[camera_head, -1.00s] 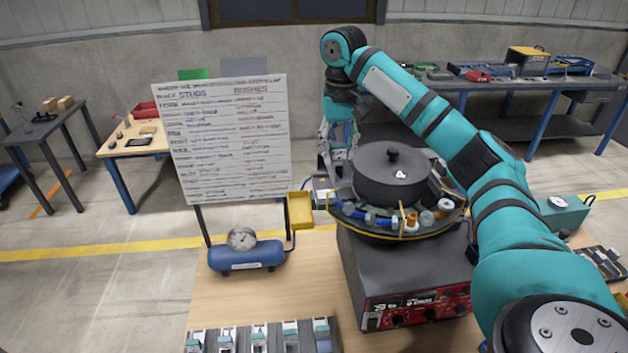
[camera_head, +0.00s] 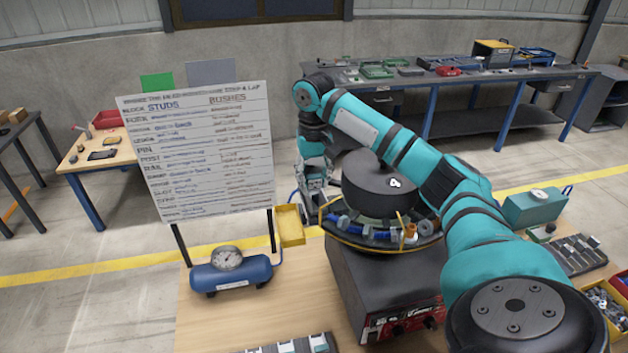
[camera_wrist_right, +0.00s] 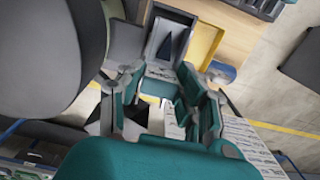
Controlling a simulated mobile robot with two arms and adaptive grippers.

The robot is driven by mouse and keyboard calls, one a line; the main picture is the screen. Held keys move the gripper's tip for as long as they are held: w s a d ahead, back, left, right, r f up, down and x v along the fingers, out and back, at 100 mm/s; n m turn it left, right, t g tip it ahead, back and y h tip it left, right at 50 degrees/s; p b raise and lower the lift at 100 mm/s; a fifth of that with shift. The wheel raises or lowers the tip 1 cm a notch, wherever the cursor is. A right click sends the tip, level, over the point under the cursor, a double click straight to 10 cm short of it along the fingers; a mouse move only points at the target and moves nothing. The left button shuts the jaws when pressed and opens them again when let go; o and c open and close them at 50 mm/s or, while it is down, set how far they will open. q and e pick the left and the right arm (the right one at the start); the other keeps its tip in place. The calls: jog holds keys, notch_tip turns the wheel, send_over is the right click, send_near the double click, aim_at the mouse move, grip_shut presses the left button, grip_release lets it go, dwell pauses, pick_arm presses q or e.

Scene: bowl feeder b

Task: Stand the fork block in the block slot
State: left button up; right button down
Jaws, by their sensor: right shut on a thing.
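My right gripper (camera_head: 314,192) hangs low at the left of the black bowl feeder (camera_head: 380,190), close to the yellow tray (camera_head: 290,225). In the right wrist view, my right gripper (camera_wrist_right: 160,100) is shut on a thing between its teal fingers. That thing is mostly hidden, and I cannot tell whether it is the fork block. Just beyond the fingers is a grey holder (camera_wrist_right: 150,45) with a dark wedge-shaped opening; I cannot tell whether it is the block slot. My left gripper is not in view.
A written board (camera_head: 200,150) and a blue air tank (camera_head: 230,273) with a gauge stand left of the feeder. A row of grey fixtures (camera_head: 290,346) is cut off at the front edge. A teal box (camera_head: 535,205) stands at the right.

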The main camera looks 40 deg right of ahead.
aim_at(315, 177)
jog(key=shift+s+f, duration=0.15)
jog(key=shift+f, duration=0.35)
jog(key=c, duration=0.9)
grip_release()
jog(key=shift+r, duration=0.25)
notch_tip(315, 177, up, 4)
jog(key=shift+r+b, duration=0.25)
jog(key=shift+b, duration=0.95)
notch_tip(315, 177, up, 6)
jog(key=shift+f+p, duration=0.2)
jog(key=shift+p, duration=0.85)
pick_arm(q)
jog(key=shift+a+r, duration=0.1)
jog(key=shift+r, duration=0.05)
pick_arm(e)
jog(key=shift+r, duration=0.8)
